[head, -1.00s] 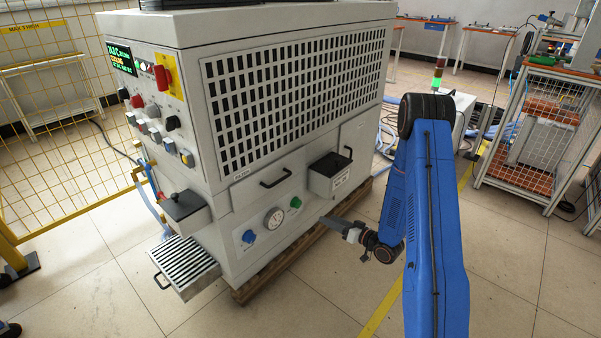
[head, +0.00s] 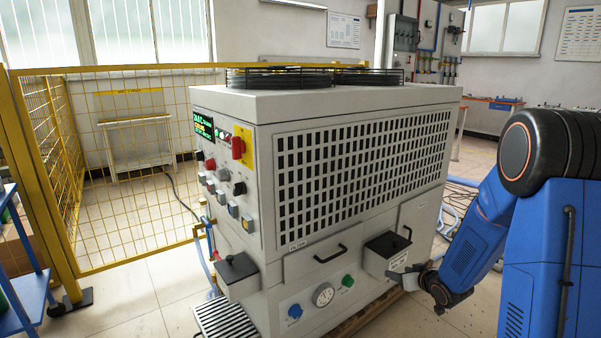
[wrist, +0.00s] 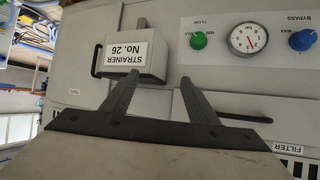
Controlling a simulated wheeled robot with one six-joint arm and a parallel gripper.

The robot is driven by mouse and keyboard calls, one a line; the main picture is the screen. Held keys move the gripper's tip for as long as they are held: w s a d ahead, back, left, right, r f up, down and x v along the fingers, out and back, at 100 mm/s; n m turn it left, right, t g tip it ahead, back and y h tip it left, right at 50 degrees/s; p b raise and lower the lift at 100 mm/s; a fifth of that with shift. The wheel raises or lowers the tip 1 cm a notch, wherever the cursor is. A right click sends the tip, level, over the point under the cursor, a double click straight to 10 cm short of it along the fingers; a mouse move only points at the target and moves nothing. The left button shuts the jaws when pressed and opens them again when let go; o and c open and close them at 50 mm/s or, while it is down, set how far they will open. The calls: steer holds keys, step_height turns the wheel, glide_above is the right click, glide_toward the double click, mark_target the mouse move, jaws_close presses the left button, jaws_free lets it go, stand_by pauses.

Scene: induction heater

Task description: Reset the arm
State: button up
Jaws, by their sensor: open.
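My blue arm comes in from the right of the head view, its end bent down toward the front of the grey cabinet (head: 300,250). My gripper (head: 405,274) is beside the lower right of the front, close to the strainer box (head: 388,254); I cannot tell whether it touches. In the wrist view my gripper (wrist: 160,74) has two dark fingers apart with nothing between them. The strainer box (wrist: 135,54), labelled "STRAINER No. 26", appears upside down just beyond the fingers.
The cabinet's front carries a gauge (head: 323,294), a blue knob (head: 295,311), a green knob (head: 348,281) and a handle (head: 330,254). A yellow mesh fence (head: 130,170) stands at left, with a blue rack (head: 30,280) before it. Floor shows at lower right.

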steer(key=s+r+m+g+h, duration=0.2)
steer(key=s+r+g+h, duration=0.15)
steer(key=s+r, duration=1.2)
steer(key=s+a+r+g, duration=0.1)
steer(key=s+a, duration=0.1)
steer(key=s, duration=0.7)
steer(key=s+a+r+g, duration=0.1)
steer(key=s+a+r, duration=0.1)
steer(key=s, duration=0.8)
steer(key=s+a+r+g, duration=0.1)
steer(key=s+a, duration=0.1)
steer(key=s, duration=0.7)
steer(key=shift+s+a+r+y, duration=0.15)
steer(key=shift+r+y, duration=0.2)
steer(key=shift+y, duration=0.1)
